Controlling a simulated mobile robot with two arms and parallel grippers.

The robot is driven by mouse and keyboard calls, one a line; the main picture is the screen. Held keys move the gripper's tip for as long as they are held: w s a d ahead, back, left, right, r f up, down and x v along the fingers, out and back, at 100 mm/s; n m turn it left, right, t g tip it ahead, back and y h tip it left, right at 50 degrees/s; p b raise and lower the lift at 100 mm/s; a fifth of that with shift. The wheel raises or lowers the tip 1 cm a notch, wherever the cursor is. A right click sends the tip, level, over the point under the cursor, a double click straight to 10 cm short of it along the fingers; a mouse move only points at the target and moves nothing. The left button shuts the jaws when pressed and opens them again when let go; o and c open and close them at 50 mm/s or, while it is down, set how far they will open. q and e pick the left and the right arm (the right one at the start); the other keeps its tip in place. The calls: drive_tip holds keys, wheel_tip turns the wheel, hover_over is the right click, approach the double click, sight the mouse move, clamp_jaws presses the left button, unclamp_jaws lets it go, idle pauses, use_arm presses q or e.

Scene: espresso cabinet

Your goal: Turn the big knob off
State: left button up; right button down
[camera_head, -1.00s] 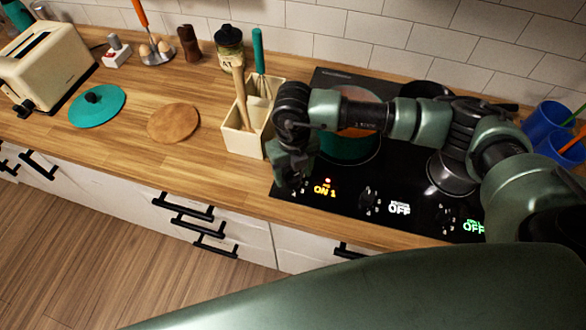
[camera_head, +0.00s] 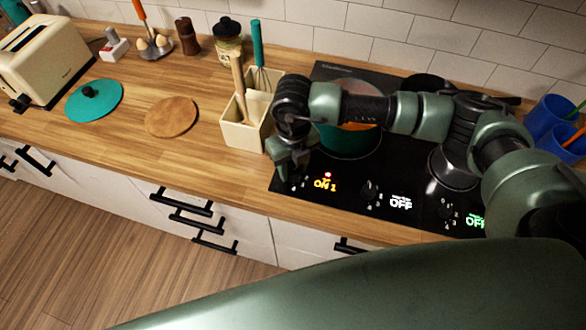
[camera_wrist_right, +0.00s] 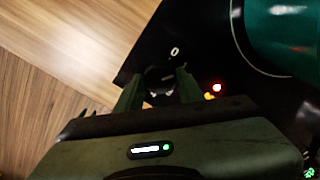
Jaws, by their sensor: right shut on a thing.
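The black cooktop (camera_head: 322,160) has a row of knobs along its front edge. The leftmost label glows orange "ON 1" (camera_head: 325,185) with a red light above it; the other labels read OFF. My right gripper (camera_head: 288,181) is at the leftmost knob, which it hides in the head view. In the right wrist view, the fingers of my right gripper (camera_wrist_right: 160,90) are on either side of the dark round knob (camera_wrist_right: 159,76), shut on it. A "0" mark and a lit red light show beside the knob. My left gripper is not in view.
A teal pot (camera_head: 347,144) with orange contents stands on the cooktop behind my right arm. A cream utensil holder (camera_head: 241,136) is close to the left of my right gripper. Blue cups (camera_head: 546,118) stand at the far right. The wooden counter farther left has free room.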

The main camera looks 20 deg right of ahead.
sight(293, 170)
drive_tip(key=n+b, duration=0.1)
drive_tip(key=b, duration=0.1)
drive_tip(key=n+b, duration=0.2)
drive_tip(key=b, duration=0.1)
drive_tip(key=n+b, duration=0.2)
drive_tip(key=b, duration=0.1)
drive_tip(key=shift+w+f, duration=0.1)
drive_tip(key=shift+f, duration=0.15)
drive_tip(key=shift+r+n+b, duration=0.25)
drive_tip(key=shift+n+b, duration=0.75)
drive_tip(key=shift+b, duration=0.1)
drive_tip(key=shift+r, duration=0.1)
drive_tip(key=c, duration=0.9)
unclamp_jaws()
wheel_tip(293, 170, up, 6)
drive_tip(key=shift+r+b, duration=0.25)
drive_tip(key=shift+b, duration=0.55)
drive_tip(key=shift+r, duration=0.6)
